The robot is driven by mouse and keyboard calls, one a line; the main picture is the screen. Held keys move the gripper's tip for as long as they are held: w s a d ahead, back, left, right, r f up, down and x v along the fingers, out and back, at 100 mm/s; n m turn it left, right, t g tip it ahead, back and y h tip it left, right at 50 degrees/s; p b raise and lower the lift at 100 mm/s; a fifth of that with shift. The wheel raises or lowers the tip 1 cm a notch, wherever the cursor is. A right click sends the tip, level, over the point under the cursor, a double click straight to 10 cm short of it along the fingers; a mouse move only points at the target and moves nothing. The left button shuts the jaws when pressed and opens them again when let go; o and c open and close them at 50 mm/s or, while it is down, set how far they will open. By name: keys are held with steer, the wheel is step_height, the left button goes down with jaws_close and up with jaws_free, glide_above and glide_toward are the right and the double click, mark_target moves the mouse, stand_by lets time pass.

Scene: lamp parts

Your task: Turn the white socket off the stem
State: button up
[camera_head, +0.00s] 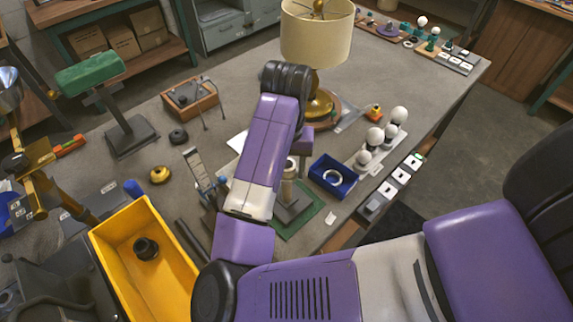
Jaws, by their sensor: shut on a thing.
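The stem (290,192) stands upright on a dark grey base plate on a green mat (313,221), just right of my forearm. The pale white socket (291,166) sits at the top of the stem. My gripper (297,160) reaches down to the socket from above and is shut on it. My purple arm covers the left side of the socket and most of the jaws, so the finger contact and the joint between socket and stem are hidden.
A blue tray (332,177) with a white ring is close on the right, with white bulbs (374,137) beyond it. A brass lamp with a cream shade (316,35) stands behind. A yellow bin (143,262) holds a dark part at lower left. The table's front edge is near.

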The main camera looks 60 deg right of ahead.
steer(key=n+p, duration=0.1)
steer(key=n, duration=0.1)
steer(key=shift+r+n, duration=0.15)
steer(key=shift+n, duration=0.15)
steer(key=n, duration=0.3)
steer(key=shift+s+d, duration=0.1)
steer(key=shift+n, duration=0.7)
steer(key=n, duration=0.5)
steer(key=shift+d+n, duration=0.1)
steer(key=shift+n, duration=0.2)
steer(key=shift+n, duration=0.5)
steer(key=n, duration=0.3)
steer(key=shift+d+n, duration=0.15)
steer(key=shift+n, duration=1.25)
